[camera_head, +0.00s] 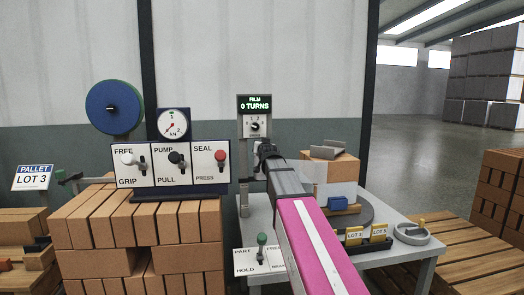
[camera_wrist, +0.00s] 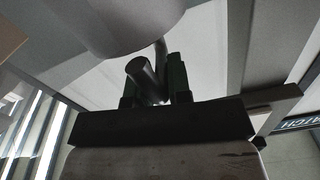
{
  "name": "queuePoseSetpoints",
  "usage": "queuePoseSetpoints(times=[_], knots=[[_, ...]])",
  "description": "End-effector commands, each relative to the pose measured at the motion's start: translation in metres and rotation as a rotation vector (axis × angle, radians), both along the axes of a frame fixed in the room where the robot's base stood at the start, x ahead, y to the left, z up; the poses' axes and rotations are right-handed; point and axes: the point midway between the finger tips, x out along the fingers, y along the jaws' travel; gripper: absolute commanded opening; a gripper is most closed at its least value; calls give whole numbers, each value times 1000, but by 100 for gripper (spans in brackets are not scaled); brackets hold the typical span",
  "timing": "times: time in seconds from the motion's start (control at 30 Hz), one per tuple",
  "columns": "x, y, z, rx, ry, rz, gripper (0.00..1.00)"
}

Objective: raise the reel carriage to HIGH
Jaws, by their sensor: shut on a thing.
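My gripper (camera_head: 264,150) is at the grey upright post (camera_head: 243,185), just below the film display, at the end of my magenta arm. In the wrist view my gripper (camera_wrist: 155,88) is shut on a dark round bar (camera_wrist: 140,72), which looks like the handle of the reel carriage. A large pale rounded body, perhaps the film reel (camera_wrist: 125,25), is just beyond the bar. In the head view the gripper and arm hide most of the carriage, and I cannot read its height setting.
The display (camera_head: 254,103) reads FILM 0 TURNS, with a dial (camera_head: 255,126) below. A lever panel (camera_head: 160,165) stands left, above brick stacks (camera_head: 150,225). A green-knobbed lever (camera_head: 262,240) is at the table's front.

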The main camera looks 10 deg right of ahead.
Motion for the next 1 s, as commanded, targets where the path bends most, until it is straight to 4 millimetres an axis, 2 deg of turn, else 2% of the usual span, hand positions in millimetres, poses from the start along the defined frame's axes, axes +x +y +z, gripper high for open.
queuePoseSetpoints(times=[0.03,0.17,0.2,0.23,0.27,0.67,0.87,1.0], knots=[[1,3,5,7,-16,4,0],[1,3,6,8,-18,3,0],[1,3,6,7,-17,4,28],[1,3,6,7,-17,4,38],[1,3,6,6,-16,4,40],[-5,1,3,2,-11,1,40],[-28,1,3,2,-12,2,40],[-54,2,3,2,-13,2,40]])
